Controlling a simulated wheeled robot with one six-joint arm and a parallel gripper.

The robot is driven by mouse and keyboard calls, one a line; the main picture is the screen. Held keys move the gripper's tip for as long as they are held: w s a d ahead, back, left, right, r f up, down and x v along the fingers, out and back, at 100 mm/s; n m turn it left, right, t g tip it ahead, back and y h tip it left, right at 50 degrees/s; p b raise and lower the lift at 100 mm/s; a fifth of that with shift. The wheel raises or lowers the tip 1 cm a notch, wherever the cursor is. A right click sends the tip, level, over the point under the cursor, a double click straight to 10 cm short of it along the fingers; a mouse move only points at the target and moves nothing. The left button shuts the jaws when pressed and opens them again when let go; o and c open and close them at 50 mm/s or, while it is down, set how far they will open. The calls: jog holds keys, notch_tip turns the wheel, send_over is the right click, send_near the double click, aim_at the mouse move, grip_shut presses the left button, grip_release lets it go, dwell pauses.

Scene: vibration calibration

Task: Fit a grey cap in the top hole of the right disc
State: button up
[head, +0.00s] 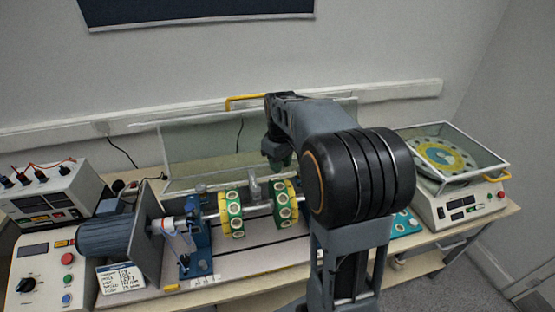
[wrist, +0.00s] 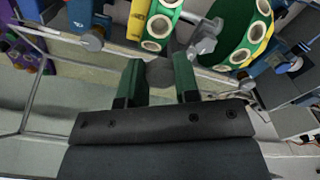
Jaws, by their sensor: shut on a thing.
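The right disc (head: 285,204) is green and yellow with pale-rimmed holes around it. It sits on the horizontal shaft, right of the similar left disc (head: 233,214). My gripper (head: 281,160) is above and slightly behind the right disc, partly hidden by my arm. In the wrist view, its green fingers (wrist: 158,78) are closed on a round grey cap (wrist: 160,72). What I take to be the right disc (wrist: 156,22) lies just beyond the fingertips, apart from the cap. The top hole cannot be told clearly.
A clear guard (head: 190,150) with a yellow handle stands behind the shaft. A blue bearing stand (head: 196,240) and motor (head: 108,237) are at left. A scale (head: 462,205) stands right. A teal tray (head: 404,224) lies partly hidden behind my arm.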

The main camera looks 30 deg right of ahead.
aim_at(281, 182)
jog(key=shift+s+d+f+b, duration=0.1)
jog(key=shift+f+b, duration=2)
jog(key=shift+f, duration=0.65)
jog(key=shift+s+f+b, duration=0.1)
jog(key=shift+f+b, duration=0.7)
jog(key=shift+f, duration=0.4)
jog(key=o, duration=0.9)
jog(key=shift+o, duration=0.2)
jog(key=shift+r, duration=0.1)
notch_tip(281, 182, up, 14)
jog(key=shift+f, duration=0.15)
